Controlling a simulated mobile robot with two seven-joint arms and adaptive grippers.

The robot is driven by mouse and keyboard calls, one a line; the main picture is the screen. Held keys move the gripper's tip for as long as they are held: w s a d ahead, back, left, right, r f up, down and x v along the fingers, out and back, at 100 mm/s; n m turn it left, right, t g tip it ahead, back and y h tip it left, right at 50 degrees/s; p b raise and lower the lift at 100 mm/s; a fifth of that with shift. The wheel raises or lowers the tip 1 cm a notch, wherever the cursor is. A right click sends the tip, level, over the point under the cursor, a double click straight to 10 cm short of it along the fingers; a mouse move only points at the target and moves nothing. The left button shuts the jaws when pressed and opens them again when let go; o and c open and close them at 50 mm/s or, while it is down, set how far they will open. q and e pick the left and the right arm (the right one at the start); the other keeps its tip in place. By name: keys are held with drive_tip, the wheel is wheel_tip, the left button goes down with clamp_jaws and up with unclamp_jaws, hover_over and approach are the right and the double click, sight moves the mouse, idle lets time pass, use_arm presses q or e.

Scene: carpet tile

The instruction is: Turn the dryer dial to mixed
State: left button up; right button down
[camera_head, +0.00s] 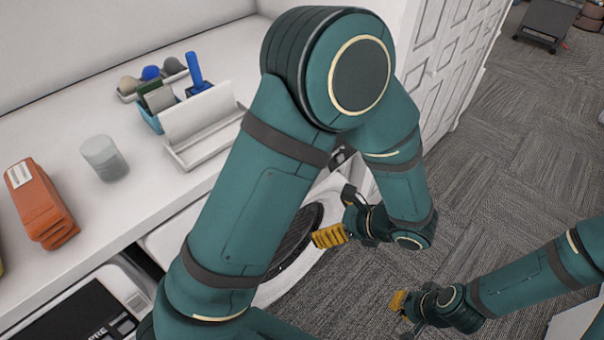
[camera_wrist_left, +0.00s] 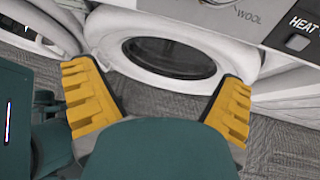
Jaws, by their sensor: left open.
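The white machine with a round dark door (camera_head: 298,242) stands under the counter, partly hidden behind my left arm. My right gripper (camera_head: 398,301) is lower right, apart from the machine.
A button (camera_wrist_left: 297,42) sits by the word HEAT. On the white counter stand an orange object (camera_head: 40,203), a clear cup (camera_head: 104,158) and a holder with several items (camera_head: 200,125). Another machine (camera_head: 85,310) is at lower left. The carpeted floor (camera_head: 500,165) is open at right.

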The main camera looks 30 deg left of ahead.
use_arm(q)
drive_tip(key=w+r+m+t+y, duration=0.1)
drive_tip(key=w+r+t+y, duration=0.1)
drive_tip(key=w+r+t, duration=0.3)
drive_tip(key=shift+g, duration=0.9)
drive_tip(key=x, duration=0.4)
drive_tip(key=b+x, duration=0.1)
drive_tip(key=x, duration=0.2)
drive_tip(key=s+b+x, duration=0.1)
drive_tip(key=x, duration=0.3)
drive_tip(key=shift+w+a+r, duration=0.1)
drive_tip(key=shift+a+r, duration=0.1)
drive_tip(key=shift+a, duration=0.4)
drive_tip(key=c, duration=1.2)
